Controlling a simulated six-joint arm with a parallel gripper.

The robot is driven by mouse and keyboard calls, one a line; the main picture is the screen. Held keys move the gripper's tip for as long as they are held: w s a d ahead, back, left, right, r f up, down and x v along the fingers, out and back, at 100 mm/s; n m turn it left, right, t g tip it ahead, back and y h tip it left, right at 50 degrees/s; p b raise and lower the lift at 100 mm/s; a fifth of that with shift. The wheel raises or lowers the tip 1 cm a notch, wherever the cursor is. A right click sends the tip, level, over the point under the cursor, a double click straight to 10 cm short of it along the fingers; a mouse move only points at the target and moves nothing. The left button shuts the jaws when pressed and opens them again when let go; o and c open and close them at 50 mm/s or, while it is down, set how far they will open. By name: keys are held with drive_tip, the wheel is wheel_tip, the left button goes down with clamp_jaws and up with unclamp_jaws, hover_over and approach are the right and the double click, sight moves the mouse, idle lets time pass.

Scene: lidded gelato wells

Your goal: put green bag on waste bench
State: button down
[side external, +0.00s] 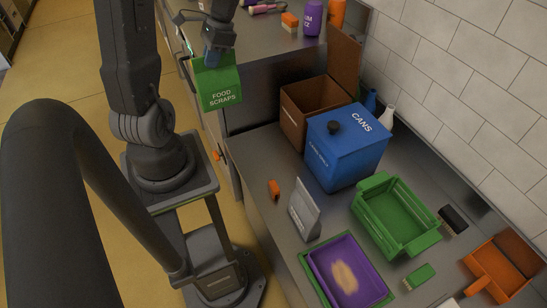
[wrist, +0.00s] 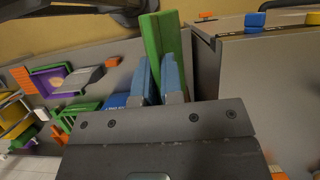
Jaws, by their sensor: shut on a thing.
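The green bag (side external: 218,88), labelled "FOOD SCRAPS", hangs in the air in the side external view, beside the front edge of the raised counter and left of the brown box. My gripper (side external: 213,55) is above it and shut on its top. In the wrist view the green bag (wrist: 162,40) stands up between the blue fingertips of my gripper (wrist: 160,82). No sign names the waste bench. The lower metal bench (side external: 262,218), with bins on it, lies to the right of the bag.
A brown open box (side external: 300,122) and a blue "CANS" bin (side external: 340,150) stand at the back of the lower bench. A grey bag (side external: 304,210), a green crate (side external: 375,238) and a purple tray (side external: 322,262) stand nearer. The raised counter (side external: 265,45) rises behind the bag.

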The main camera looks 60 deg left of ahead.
sight(219, 96)
wheel_tip(219, 96, down, 13)
drive_tip(key=shift+w+d+r, duration=0.1)
drive_tip(key=shift+w+r, duration=0.05)
drive_tip(key=w+d+f, duration=0.5)
drive_tip(key=w+f, duration=0.5)
drive_tip(key=f, duration=0.1)
drive_tip(key=shift+w, duration=0.15)
drive_tip(key=shift+f, duration=0.1)
drive_tip(key=c, duration=1.3)
unclamp_jaws()
drive_tip(key=shift+o, duration=0.2)
